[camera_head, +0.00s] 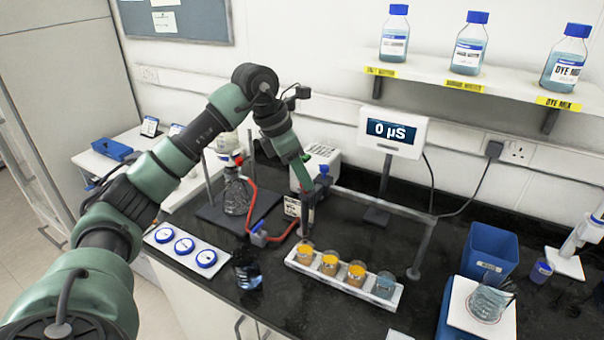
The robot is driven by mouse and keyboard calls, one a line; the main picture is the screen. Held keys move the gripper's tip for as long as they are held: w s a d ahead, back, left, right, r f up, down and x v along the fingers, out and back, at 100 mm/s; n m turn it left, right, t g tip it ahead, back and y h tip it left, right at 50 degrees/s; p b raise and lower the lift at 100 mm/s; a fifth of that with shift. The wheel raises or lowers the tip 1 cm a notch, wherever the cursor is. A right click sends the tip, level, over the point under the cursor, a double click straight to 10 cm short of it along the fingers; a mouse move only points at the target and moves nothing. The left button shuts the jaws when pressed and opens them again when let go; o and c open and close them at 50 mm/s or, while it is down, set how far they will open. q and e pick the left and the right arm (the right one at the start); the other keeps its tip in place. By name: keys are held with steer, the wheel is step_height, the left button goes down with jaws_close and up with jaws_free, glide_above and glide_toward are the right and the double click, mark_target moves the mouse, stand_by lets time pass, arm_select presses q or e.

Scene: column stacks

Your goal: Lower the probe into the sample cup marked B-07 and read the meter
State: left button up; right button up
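Several sample cups stand in a white rack (345,289); from the left come a first orange cup (305,254), a second (329,264), a third (355,273) and a blue-grey one (384,286). I cannot read any B-07 mark. My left gripper (304,228) reaches down just above and behind the leftmost cup. Its fingers are too small and dark to tell whether they are shut, and I cannot clearly make out the probe there. My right gripper is not in view.
A flask (237,194) on a dark stand and red tubing (283,236) are left of the rack. A blue bin (488,254) and a beaker (486,303) stand right.

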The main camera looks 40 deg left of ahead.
arm_select(q)
steer(key=shift+s+a+r, duration=0.1)
steer(key=shift+a+r, duration=0.05)
steer(key=shift+r, duration=0.25)
steer(key=b+v, duration=0.1)
steer(key=v, duration=0.5)
steer(key=shift+s+r+b, duration=0.2)
steer(key=shift+r+b, duration=0.15)
steer(key=shift+r, duration=0.05)
